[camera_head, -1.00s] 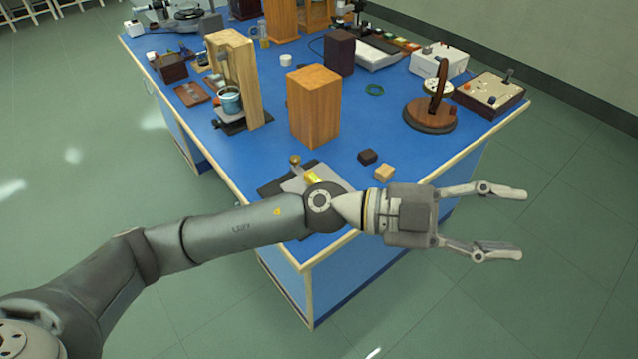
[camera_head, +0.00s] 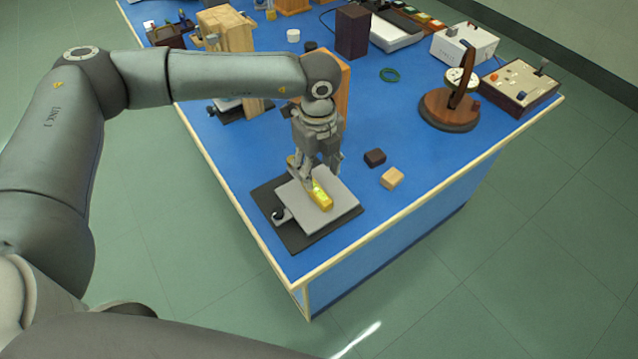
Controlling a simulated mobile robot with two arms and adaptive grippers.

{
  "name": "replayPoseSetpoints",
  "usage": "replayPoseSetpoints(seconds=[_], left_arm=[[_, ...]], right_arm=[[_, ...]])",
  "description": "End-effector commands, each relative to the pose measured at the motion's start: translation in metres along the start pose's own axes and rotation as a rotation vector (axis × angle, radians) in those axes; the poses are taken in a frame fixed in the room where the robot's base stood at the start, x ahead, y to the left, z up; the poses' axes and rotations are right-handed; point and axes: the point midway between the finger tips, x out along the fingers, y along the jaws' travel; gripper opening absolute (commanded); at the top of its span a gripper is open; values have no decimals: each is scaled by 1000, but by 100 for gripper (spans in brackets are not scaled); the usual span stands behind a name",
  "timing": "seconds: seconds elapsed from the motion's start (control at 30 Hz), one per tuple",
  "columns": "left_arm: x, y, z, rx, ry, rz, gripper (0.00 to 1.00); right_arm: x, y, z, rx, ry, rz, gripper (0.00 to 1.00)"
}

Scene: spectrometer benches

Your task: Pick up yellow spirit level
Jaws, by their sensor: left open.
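The yellow spirit level (camera_head: 321,197) lies on a light grey plate (camera_head: 338,212), which rests on a dark base (camera_head: 295,238) near the front corner of the blue bench. My left gripper (camera_head: 317,180) points down over the far end of the level and is open. Its fingers are close to the level, and I cannot tell whether they touch it. The gripper hides part of the level's far end. My right gripper is not in view.
A tall wooden block (camera_head: 343,95) stands just behind my left gripper. A small dark block (camera_head: 375,157) and a light wooden block (camera_head: 392,178) lie to the right. A round wooden stand (camera_head: 449,112) is farther right. The bench front right is clear.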

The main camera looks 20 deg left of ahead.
Motion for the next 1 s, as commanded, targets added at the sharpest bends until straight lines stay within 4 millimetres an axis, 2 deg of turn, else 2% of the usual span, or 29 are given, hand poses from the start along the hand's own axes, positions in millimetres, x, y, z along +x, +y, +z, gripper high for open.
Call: replayPoseSetpoints(seconds=[0.1,0.2,0.27,0.37,0.53,0.63,0.8,1.0], left_arm=[[18,0,0,1,2,2,50],[27,-1,-1,3,2,-1,50],[31,-1,0,4,2,-1,50],[37,-2,2,3,3,0,50],[57,-4,10,3,4,1,50],[72,-5,11,3,4,1,50],[84,-5,11,5,3,-2,50],[84,-5,11,5,3,-3,49]], right_arm=[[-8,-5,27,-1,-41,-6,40],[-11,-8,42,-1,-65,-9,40],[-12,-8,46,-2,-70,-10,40],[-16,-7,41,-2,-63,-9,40],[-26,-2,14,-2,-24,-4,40],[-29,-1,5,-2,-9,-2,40],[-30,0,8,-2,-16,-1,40],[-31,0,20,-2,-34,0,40]])
